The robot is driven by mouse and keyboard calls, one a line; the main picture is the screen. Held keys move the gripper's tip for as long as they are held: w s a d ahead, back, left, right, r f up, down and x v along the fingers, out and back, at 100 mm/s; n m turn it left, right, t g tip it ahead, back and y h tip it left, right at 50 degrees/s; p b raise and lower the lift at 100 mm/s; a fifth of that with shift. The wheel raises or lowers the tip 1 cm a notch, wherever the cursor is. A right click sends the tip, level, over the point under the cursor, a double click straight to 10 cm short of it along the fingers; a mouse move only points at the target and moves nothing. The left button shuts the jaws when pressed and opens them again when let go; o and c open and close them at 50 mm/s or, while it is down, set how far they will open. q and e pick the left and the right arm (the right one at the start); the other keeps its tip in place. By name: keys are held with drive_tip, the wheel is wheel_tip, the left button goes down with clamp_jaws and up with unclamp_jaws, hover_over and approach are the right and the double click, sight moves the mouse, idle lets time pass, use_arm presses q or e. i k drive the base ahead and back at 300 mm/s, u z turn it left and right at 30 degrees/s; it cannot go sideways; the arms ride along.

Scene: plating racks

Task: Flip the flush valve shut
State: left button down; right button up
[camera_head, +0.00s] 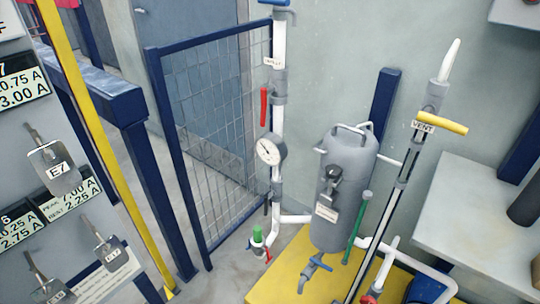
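No label in view legibly reads flush, so I cannot tell which valve is the flush valve. A valve with a red lever (264,107) sits on the vertical white pipe (278,140); its lever hangs down along the pipe. A blue valve handle (316,262) is below the grey tank (345,190). A yellow lever (442,123) lies crosswise at the VENT tag (423,127). Another blue handle (275,3) is cut off at the top edge. A small red handle (267,254) is beside a green-topped fitting (258,235). Neither gripper is in view.
A round gauge (271,150) sits on the pipe. The tank stands over a yellow platform (285,268). A blue mesh gate (215,120) is behind left, a panel with tagged switches (58,168) at the left, and a grey table (475,215) at the right.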

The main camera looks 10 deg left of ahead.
sight(266, 197)
drive_tip(key=k, duration=0.65)
drive_tip(key=i, duration=1.3)
drive_tip(key=u, duration=0.7)
